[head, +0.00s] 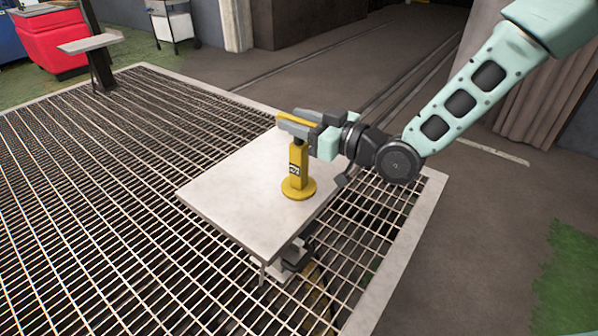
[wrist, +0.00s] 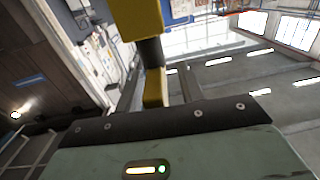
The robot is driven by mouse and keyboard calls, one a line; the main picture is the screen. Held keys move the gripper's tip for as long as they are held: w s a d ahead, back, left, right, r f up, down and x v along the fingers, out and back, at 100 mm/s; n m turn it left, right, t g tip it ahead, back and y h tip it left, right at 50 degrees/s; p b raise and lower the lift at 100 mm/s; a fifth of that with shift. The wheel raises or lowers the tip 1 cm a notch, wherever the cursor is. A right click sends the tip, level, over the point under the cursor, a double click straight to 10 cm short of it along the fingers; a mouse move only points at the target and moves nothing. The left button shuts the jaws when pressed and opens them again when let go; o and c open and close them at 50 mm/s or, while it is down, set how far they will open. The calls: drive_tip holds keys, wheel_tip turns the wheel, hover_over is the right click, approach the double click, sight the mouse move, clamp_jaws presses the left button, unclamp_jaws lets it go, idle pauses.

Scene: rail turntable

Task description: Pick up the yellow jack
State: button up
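The yellow jack (head: 296,175) stands upright on a pale square tabletop (head: 235,195), its round base flat on the surface. A dark label shows on its column. My gripper (head: 297,127) is level at the jack's upper part, coming from the right, and hides some of the top. In the wrist view, the jack's yellow and dark parts (wrist: 154,88) show between the two grey fingers (wrist: 160,88). A gap shows between the jack and the right finger, so the gripper looks open around it. Contact on the left side cannot be told.
The tabletop stands on a metal support over a wide floor grating (head: 110,180). A dark post with a pale shelf (head: 90,43) stands at the back left, near a red cabinet (head: 48,40) and a white cart (head: 171,22). The tabletop's left part is bare.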

clamp_jaws()
idle(1.4)
